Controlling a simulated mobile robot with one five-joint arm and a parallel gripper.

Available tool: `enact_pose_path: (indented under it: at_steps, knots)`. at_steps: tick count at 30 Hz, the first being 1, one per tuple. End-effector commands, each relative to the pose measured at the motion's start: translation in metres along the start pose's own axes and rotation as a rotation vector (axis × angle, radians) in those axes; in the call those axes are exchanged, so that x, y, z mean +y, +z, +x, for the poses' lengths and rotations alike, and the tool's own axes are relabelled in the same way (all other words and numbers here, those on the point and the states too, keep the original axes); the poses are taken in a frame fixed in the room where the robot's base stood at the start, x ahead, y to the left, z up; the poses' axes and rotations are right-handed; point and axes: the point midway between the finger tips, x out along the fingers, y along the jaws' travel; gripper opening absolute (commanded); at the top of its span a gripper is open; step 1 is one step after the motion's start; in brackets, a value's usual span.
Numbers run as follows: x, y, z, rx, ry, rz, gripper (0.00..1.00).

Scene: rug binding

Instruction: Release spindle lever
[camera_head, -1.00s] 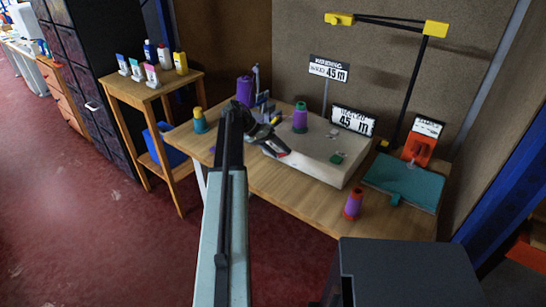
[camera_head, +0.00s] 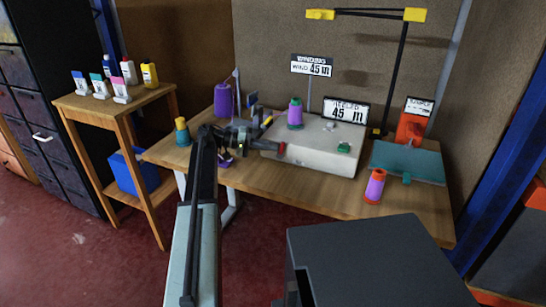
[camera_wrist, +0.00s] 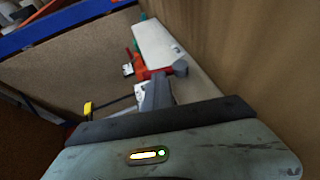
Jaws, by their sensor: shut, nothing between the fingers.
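The white winding machine (camera_head: 318,156) sits on the wooden table, with a purple spool (camera_head: 295,116) with a green top standing on it. A small green part (camera_head: 344,148) lies on the machine's top at the right. My gripper (camera_head: 272,146) is shut and empty, at the machine's left end; a red part shows at its tip. In the wrist view my gripper (camera_wrist: 160,82) points away from the camera, with red and grey parts at its end.
A winding sign (camera_head: 311,67) and a second 45 m sign (camera_head: 346,113) stand behind. A large purple cone (camera_head: 223,99) and yellow-topped cone (camera_head: 182,132) are at left. A teal board (camera_head: 408,160) and red-purple spool (camera_head: 375,186) are at right. The front table strip is mostly clear.

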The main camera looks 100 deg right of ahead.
Motion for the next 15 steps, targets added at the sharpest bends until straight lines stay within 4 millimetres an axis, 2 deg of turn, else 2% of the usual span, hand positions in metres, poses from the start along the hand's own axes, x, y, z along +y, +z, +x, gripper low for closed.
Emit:
enact_pose_path:
  at_steps: [1,9,15]
  knots:
    - [0.001,0.001,0.006,-0.008,0.0,0.002,0.08]
    - [0.005,0.004,0.021,-0.03,-0.001,0.008,0.82]
    - [0.005,0.004,0.022,-0.033,0.0,0.009,0.82]
